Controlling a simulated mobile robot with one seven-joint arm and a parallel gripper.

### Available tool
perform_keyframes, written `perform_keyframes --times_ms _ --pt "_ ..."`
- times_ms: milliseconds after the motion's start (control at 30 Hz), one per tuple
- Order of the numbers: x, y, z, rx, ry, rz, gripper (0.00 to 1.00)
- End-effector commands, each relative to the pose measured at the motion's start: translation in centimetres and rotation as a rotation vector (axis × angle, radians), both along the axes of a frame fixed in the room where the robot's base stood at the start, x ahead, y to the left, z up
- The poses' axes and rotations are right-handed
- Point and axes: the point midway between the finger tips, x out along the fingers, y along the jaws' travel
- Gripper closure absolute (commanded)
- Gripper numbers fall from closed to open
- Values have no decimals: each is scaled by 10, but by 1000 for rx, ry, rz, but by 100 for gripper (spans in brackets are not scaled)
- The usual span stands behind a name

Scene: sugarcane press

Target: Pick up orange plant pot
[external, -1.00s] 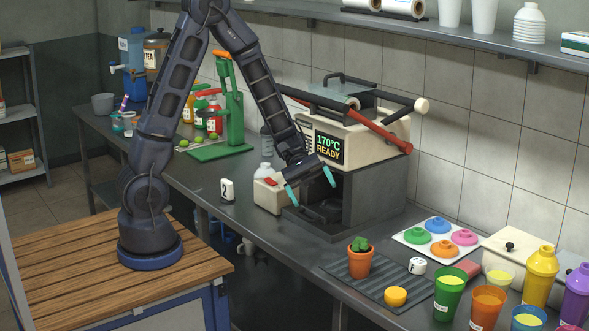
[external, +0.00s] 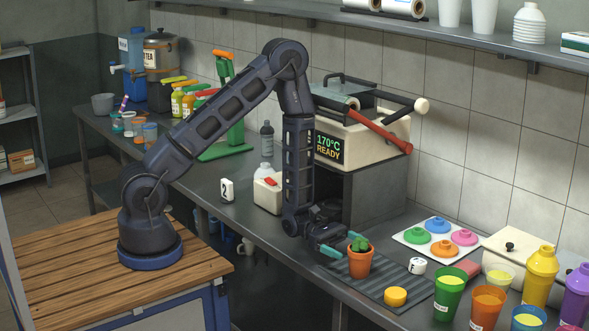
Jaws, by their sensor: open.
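The orange plant pot (external: 360,265) stands upright on a dark ribbed mat (external: 385,285) on the steel counter, with a small green plant (external: 360,244) in it. My gripper (external: 343,244) is open beside the pot, to its left. One teal fingertip is at the pot's left front side and the other is behind it, near the plant. I cannot tell whether either finger touches the pot.
A yellow round item (external: 396,296) and a small white numbered block (external: 417,266) are right of the pot. A tray of coloured lids (external: 409,247) lies behind. Several filled cups, including a green one (external: 449,293), stand at the right. The press (external: 372,195) is behind my arm.

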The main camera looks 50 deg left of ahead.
Motion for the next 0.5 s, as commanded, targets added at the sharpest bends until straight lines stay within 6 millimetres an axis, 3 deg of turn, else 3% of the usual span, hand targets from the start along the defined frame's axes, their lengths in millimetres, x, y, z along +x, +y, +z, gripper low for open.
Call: perform_keyframes --times_ms 233,500 --pt "1 -11 -2 0 3 3 8" --pt "3 -41 -2 0 2 1 8"
